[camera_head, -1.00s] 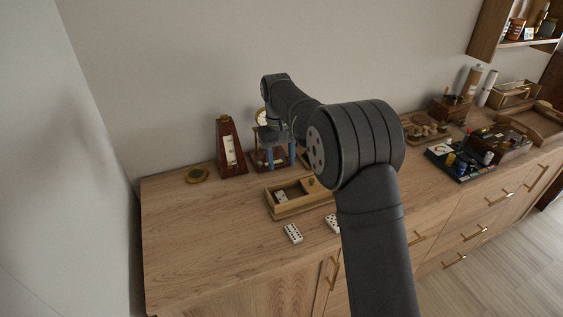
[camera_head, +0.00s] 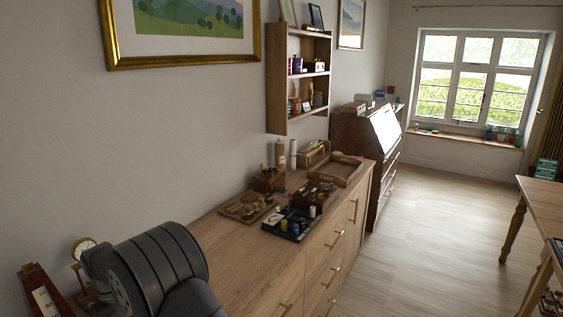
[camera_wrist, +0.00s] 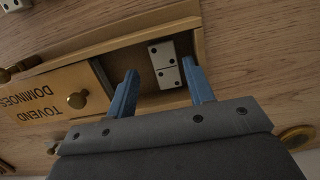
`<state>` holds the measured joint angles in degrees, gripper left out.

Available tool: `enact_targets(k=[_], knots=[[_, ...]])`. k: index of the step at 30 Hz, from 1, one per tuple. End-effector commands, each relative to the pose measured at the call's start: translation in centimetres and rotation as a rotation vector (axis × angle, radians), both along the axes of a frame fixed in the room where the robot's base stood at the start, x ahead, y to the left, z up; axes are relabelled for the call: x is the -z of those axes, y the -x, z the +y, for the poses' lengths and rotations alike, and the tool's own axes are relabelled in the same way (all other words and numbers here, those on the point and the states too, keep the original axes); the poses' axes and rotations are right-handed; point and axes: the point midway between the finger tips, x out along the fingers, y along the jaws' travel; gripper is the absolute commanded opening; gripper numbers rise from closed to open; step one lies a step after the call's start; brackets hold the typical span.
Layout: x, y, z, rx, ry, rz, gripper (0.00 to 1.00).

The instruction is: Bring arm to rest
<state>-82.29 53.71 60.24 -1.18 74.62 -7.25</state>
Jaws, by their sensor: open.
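My arm (camera_head: 160,270) shows at the lower left of the head view, a dark grey ribbed joint in front of the sideboard. My gripper (camera_wrist: 164,82) is out of sight in the head view. In the wrist view its two blue fingers are apart, with nothing held between them. Beyond the fingertips a white domino (camera_wrist: 165,64) with black pips lies inside an open wooden box (camera_wrist: 140,38). The box's lid (camera_wrist: 50,100) reads "TOVEND DOMINOES" and has a round knob. The gap between fingertips and domino is hard to judge.
The sideboard (camera_head: 228,240) carries a board with small pots (camera_head: 290,224), a wooden tray (camera_head: 345,171) and a metronome (camera_head: 42,295). A wall shelf (camera_head: 278,80) hangs above. A writing desk (camera_head: 350,135) stands beyond. A table (camera_head: 545,195) is at the right, with open floor (camera_head: 440,210) between.

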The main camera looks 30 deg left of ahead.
Motion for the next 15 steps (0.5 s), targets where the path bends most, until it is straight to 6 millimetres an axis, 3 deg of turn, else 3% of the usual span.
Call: enact_targets(k=[6,15], knots=[[-2.4,0.0,0.1,0.0,-0.003,0.0,0.48],[-2.9,0.0,0.0,0.0,-0.001,0.0,0.48]])
